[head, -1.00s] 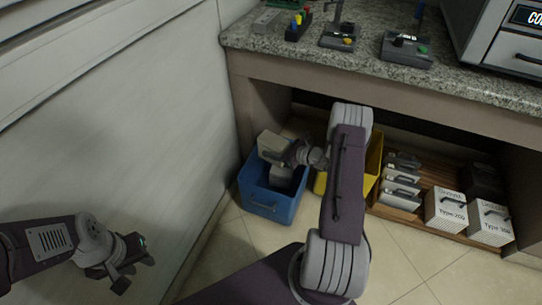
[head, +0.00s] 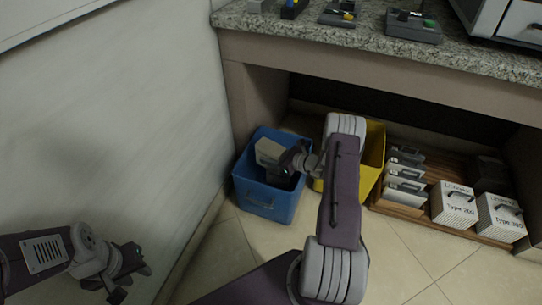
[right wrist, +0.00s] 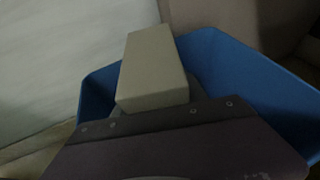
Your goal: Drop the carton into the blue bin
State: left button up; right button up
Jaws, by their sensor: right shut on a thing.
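The carton (head: 268,151) is a pale beige-grey box. It is in the grip of my right gripper (head: 281,171), at the mouth of the blue bin (head: 266,202). The bin stands on the floor against the left wall. In the right wrist view the carton (right wrist: 152,66) is tilted, with the blue bin (right wrist: 235,75) around and behind it. The gripper hides the carton's lower part, and I cannot tell how deep it sits. My left gripper (head: 132,277) is empty, with its fingers apart, at the lower left, far from the bin.
A yellow bin (head: 373,160) stands right of the blue bin, partly behind my right arm. A wooden rack (head: 400,209) holds grey cases (head: 404,180) and white boxes (head: 455,205). The granite counter (head: 370,40) overhangs them. Tiled floor in front is clear.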

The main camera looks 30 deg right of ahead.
jog(key=shift+r, duration=0.1)
jog(key=o, duration=1.4)
jog(key=p+v, duration=0.6)
jog(key=v, duration=0.3)
